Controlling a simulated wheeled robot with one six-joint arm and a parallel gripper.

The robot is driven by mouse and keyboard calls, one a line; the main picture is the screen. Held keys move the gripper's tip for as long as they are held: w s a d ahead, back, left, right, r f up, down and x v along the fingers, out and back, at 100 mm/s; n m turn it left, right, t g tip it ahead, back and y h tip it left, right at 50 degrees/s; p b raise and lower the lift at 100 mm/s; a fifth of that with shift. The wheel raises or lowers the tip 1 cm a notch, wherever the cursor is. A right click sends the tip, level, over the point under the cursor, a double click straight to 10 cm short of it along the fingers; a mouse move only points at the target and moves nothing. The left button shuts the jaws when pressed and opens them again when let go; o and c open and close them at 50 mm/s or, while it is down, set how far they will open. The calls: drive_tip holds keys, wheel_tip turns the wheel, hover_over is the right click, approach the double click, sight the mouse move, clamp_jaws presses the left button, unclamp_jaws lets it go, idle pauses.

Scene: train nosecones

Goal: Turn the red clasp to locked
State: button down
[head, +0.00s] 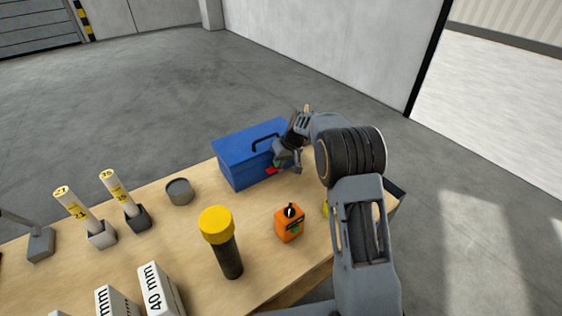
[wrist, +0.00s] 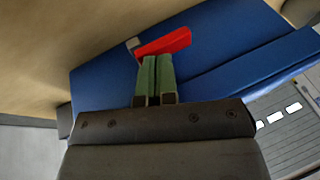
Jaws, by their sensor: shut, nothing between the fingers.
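The blue toolbox (head: 245,165) stands at the far edge of the wooden table, with a dark handle on its lid. The red clasp (head: 271,170) shows as a small patch on the toolbox's front, partly hidden by my gripper (head: 280,163). In the wrist view the red clasp (wrist: 165,43) is a bar lying slantwise on the blue face, with a small grey piece (wrist: 133,43) by its left end. My gripper's green fingers (wrist: 153,60) are shut and empty, their tips right at the clasp's lower edge. I cannot tell if they touch it.
An orange box with a black knob (head: 289,224) and a yellow-capped dark cylinder (head: 228,245) stand nearer on the table. A grey round cup (head: 179,191) sits left of the toolbox. Yellow-labelled tubes in holders (head: 118,195) and white blocks (head: 158,290) are further left.

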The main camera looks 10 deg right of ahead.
wheel_tip(320, 180, up, 5)
drive_tip(key=shift+w+d+f+p, duration=0.1)
drive_tip(key=shift+d+p, duration=0.05)
drive_tip(key=shift+p, duration=1.1)
drive_tip(key=d+f+b+v, duration=0.1)
drive_tip(key=b+v, duration=0.1)
drive_tip(key=v, duration=0.7)
drive_tip(key=s+d+f+m+h, duration=0.2)
drive_tip(key=s+f+m, duration=0.15)
drive_tip(key=s, duration=0.25)
drive_tip(key=s+r+t+h, duration=0.1)
drive_tip(key=s+r, duration=0.1)
drive_tip(key=s, duration=1)
drive_tip(key=s+r+t+h, duration=0.1)
drive_tip(key=s+r, duration=0.1)
drive_tip(key=s, duration=1)
drive_tip(key=shift+s+r, duration=0.2)
drive_tip(key=shift+r, duration=0.05)
drive_tip(key=shift+a, duration=0.15)
